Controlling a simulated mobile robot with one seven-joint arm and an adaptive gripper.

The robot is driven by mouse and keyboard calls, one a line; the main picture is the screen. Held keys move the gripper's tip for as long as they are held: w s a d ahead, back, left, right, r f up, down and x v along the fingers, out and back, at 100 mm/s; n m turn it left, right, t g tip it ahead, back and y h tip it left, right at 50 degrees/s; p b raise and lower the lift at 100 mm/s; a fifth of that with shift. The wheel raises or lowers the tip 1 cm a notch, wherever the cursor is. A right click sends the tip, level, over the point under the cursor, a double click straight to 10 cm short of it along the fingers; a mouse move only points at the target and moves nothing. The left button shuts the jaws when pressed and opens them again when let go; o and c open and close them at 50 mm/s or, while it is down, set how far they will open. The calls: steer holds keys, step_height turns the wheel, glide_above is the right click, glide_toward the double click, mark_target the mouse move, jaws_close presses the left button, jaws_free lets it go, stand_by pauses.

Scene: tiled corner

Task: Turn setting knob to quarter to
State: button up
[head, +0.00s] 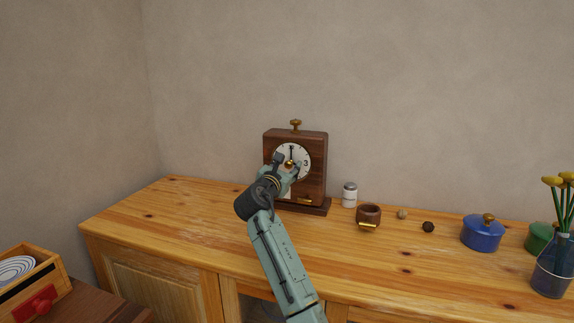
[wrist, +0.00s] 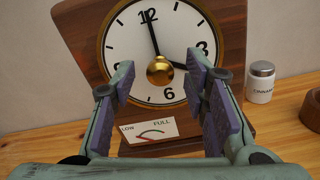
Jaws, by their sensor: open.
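The wooden clock (head: 314,185) stands upright on the sideboard, and its white dial (wrist: 127,40) fills much of the wrist view. A round brass knob (wrist: 160,70) sits at the dial's centre. The long black hand (wrist: 152,35) points at 12, and a shorter hand (wrist: 190,67) points right, between 3 and 6. My gripper (head: 287,164) is in front of the dial. In the wrist view my gripper (wrist: 159,85) is open, with purple pads left and right of the brass knob; no contact shows. A second brass knob (head: 295,123) is on top of the clock.
A LOW–FULL gauge (wrist: 150,131) is on the clock's lower front. A cinnamon jar (head: 349,195), a wooden cup (head: 368,218), small balls, a blue lidded pot (head: 482,234) and a flower vase (head: 553,268) stand to the right. The sideboard (head: 150,225) is clear left of the clock.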

steer(key=shift+w, duration=0.15)
jaws_close()
stand_by(0.5)
